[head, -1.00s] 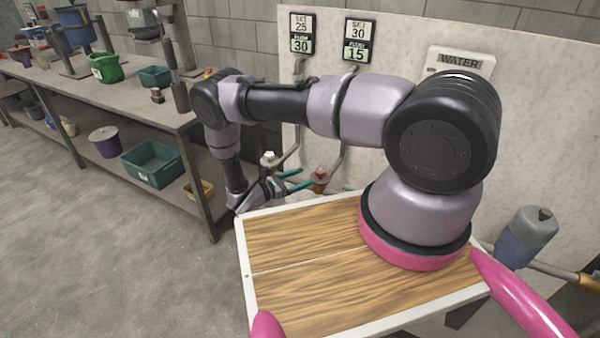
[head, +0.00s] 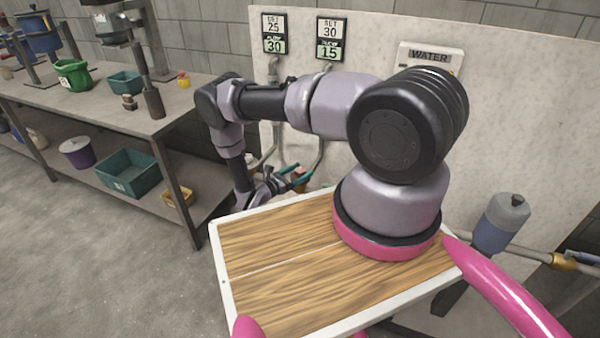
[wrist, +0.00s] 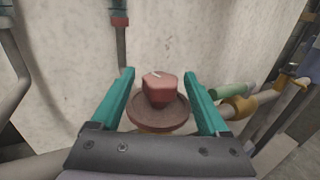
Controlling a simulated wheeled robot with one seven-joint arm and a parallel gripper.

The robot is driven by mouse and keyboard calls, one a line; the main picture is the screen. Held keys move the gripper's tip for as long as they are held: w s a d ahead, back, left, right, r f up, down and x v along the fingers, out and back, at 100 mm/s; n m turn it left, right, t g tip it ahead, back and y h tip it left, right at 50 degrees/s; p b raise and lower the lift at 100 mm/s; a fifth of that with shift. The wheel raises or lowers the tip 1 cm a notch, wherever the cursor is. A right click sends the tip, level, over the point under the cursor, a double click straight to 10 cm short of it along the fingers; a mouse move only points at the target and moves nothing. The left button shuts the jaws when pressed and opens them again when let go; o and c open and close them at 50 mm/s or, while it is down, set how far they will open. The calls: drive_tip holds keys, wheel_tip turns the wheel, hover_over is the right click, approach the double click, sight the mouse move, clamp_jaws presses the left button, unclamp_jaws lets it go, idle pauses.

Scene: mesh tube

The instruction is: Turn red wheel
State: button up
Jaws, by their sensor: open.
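The red wheel (wrist: 158,108) is a dull red disc with a faceted knob and a pale mark on top. In the wrist view it sits between the two teal fingers of my gripper (wrist: 160,98), with a gap on each side of the knob. The fingers are open. In the head view my gripper (head: 291,177) is low in front of the pipes by the wall panel, and a small part of the red wheel (head: 300,180) shows beside the teal fingers. The rest of the wheel is hidden there by my gripper.
Two display signs hang on the pale panel: one reads SET 25, FLOW 30 (head: 275,34), the other SET 30, FLOW 15 (head: 331,39). Pipes run below them. A brass fitting (wrist: 238,107) and pipe lie right of the wheel. A metal workbench (head: 150,122) stands at left.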

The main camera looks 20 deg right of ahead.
drive_tip(key=shift+d, duration=0.1)
drive_tip(key=shift+c, duration=0.3)
clamp_jaws()
drive_tip(key=shift+n+t, duration=0.3)
drive_tip(key=shift+t, duration=0.1)
drive_tip(key=n+t+y, duration=0.5)
drive_tip(key=t, duration=0.2)
drive_tip(key=shift+n+y, duration=0.3)
drive_tip(key=n+t+y, duration=0.1)
drive_tip(key=n+y, duration=0.1)
drive_tip(key=y, duration=0.1)
drive_tip(key=n+t+y, duration=0.2)
drive_tip(key=n+y, duration=0.1)
drive_tip(key=shift+y, duration=0.4)
drive_tip(key=shift+n+t+y, duration=0.5)
drive_tip(key=shift+n+y, duration=0.4)
drive_tip(key=shift+y, duration=0.9)
